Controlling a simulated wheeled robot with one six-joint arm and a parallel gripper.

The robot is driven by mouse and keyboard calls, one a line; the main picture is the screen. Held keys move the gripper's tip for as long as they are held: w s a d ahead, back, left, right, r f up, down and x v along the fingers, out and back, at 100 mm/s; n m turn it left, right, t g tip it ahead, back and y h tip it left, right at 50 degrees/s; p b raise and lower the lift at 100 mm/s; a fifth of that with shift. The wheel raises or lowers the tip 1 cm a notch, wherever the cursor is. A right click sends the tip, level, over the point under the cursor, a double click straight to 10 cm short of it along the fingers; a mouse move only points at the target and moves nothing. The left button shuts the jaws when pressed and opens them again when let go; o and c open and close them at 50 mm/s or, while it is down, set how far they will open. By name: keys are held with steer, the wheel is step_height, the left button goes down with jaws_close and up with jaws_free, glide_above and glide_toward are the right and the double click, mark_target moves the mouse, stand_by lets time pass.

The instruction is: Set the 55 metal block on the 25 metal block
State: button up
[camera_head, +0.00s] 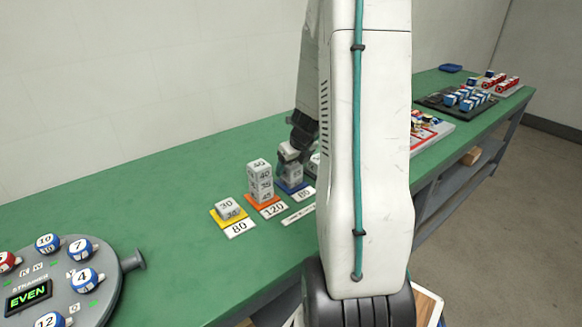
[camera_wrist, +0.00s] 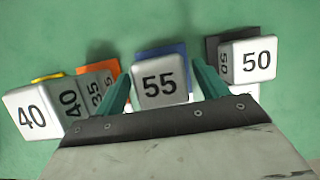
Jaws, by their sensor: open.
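The 55 metal block (camera_wrist: 159,84) is a pale cube with a black number, over the blue pad (camera_wrist: 178,50) in the wrist view. My gripper (camera_wrist: 160,82) is open, with one green finger on each side of this block. Small gaps seem to show beside it. In the head view, my gripper (camera_head: 297,143) is at the top of the blocks on the blue pad (camera_head: 288,188). A lower block (camera_head: 292,173) shows there under the upper one. Its number is too small to read, so I cannot tell whether it is the 25 block.
The orange pad's tall stack (camera_head: 260,180), topped by a 40 block (camera_wrist: 32,116), stands close on the left. A 50 block (camera_wrist: 252,60) is close on the right. A 30 block (camera_head: 229,208) sits on the yellow pad. My arm hides part of the bench.

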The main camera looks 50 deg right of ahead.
steer(key=d+v, duration=0.1)
steer(key=v, duration=1)
steer(key=w+a+r+n+y, duration=0.1)
steer(key=a+r+n, duration=0.3)
steer(key=a+n, duration=0.55)
steer(key=s+a+r+n, duration=0.1)
steer(key=a+r+n, duration=0.1)
steer(key=a+n, duration=0.3)
steer(key=s+a+r+n, duration=0.1)
steer(key=s+a+n, duration=0.15)
steer(key=a, duration=0.55)
steer(key=s+a+r+n+g, duration=0.2)
steer(key=s+a+n, duration=1)
steer(key=n, duration=0.9)
steer(key=shift+s+r+n+g, duration=0.3)
steer(key=shift+s+g, duration=0.2)
steer(key=shift+a, duration=0.15)
